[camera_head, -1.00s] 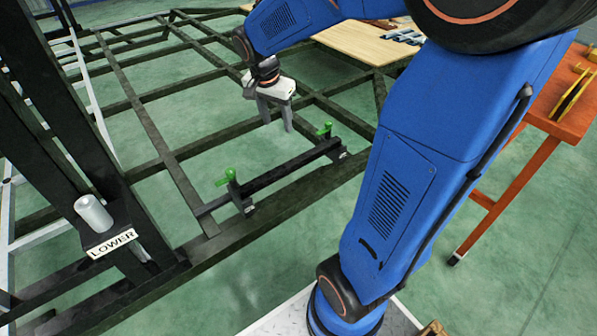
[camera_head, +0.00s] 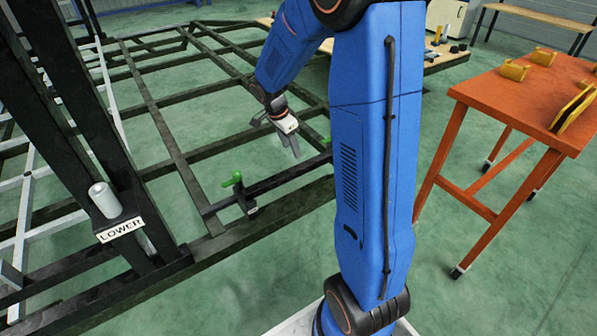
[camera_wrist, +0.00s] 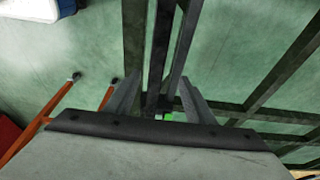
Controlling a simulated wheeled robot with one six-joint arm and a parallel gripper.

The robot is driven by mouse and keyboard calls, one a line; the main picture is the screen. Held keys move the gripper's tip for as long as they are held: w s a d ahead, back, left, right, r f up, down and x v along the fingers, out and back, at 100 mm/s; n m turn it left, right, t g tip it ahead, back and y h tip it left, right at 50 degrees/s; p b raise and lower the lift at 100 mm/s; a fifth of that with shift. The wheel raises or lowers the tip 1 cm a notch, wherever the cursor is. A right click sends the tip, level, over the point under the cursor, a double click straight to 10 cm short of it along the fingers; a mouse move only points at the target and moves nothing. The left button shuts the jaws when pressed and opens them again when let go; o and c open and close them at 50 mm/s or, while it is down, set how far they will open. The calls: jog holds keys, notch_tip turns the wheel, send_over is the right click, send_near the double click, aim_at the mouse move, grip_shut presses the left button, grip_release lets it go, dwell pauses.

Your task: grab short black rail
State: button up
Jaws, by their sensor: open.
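The short black rail (camera_head: 285,177) lies along the inner side of a dark beam of the trailer chassis (camera_head: 272,206). A green-handled clamp (camera_head: 238,188) sits at its left part. A second green clamp at the right end is mostly hidden behind my arm in the head view. My gripper (camera_head: 275,140) is open and empty, above and behind the rail, with its fingers pointing down. In the wrist view, dark bars run between and beyond the open fingers (camera_wrist: 160,98), with a bit of green clamp (camera_wrist: 168,117) low between them. I cannot tell whether the fingers straddle the rail.
An orange table (camera_head: 505,105) with yellow parts stands at the right. A wooden board (camera_head: 445,57) lies behind my arm. Green floor is open between chassis bars.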

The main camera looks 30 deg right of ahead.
send_over(297, 167)
jog(key=a, duration=0.1)
notch_tip(297, 167, down, 6)
jog(key=shift+w+r, duration=0.15)
jog(key=shift+r, duration=0.1)
jog(key=shift+s+a+x, duration=0.15)
jog(key=shift+x, duration=1.15)
jog(key=shift+s+a+x, duration=0.1)
jog(key=shift+s+x, duration=0.1)
jog(key=shift+x, duration=1.1)
jog(key=shift+f, duration=0.1)
grip_shut()
